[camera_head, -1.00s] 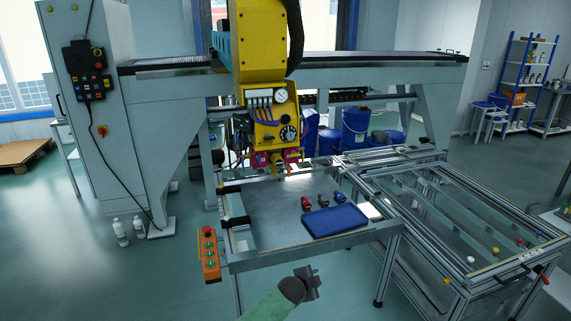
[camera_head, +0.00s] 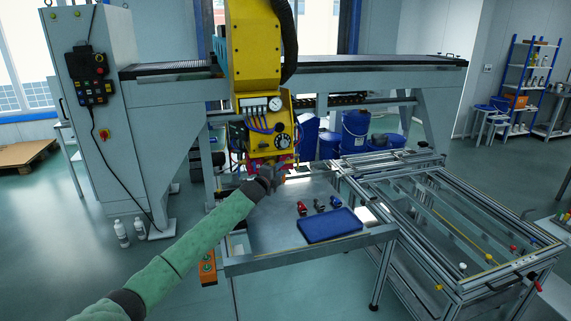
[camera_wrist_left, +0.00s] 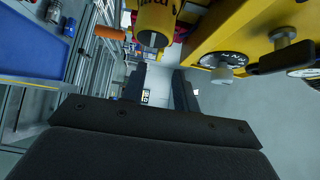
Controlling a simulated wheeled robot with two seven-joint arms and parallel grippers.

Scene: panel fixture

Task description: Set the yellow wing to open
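The yellow machine head (camera_head: 250,50) hangs over the table, with a gauge (camera_head: 275,104) and a black dial (camera_head: 284,141) on its panel. I cannot tell which part is the yellow wing. My left gripper (camera_head: 272,174) is in front of the lower end of the head and hides part of it. In the left wrist view its two dark fingers (camera_wrist_left: 160,82) are apart, with nothing seen between them. There a yellow panel (camera_wrist_left: 240,35) with a grey knob (camera_wrist_left: 221,75) and a black handle (camera_wrist_left: 284,54) lies to the right, and a yellow cylinder (camera_wrist_left: 155,18) ahead. My right gripper is not in view.
A metal table (camera_head: 270,222) below holds a blue tray (camera_head: 330,226) and small red (camera_head: 302,208), grey (camera_head: 319,205) and blue (camera_head: 336,202) parts. A frame table (camera_head: 450,220) stands right.

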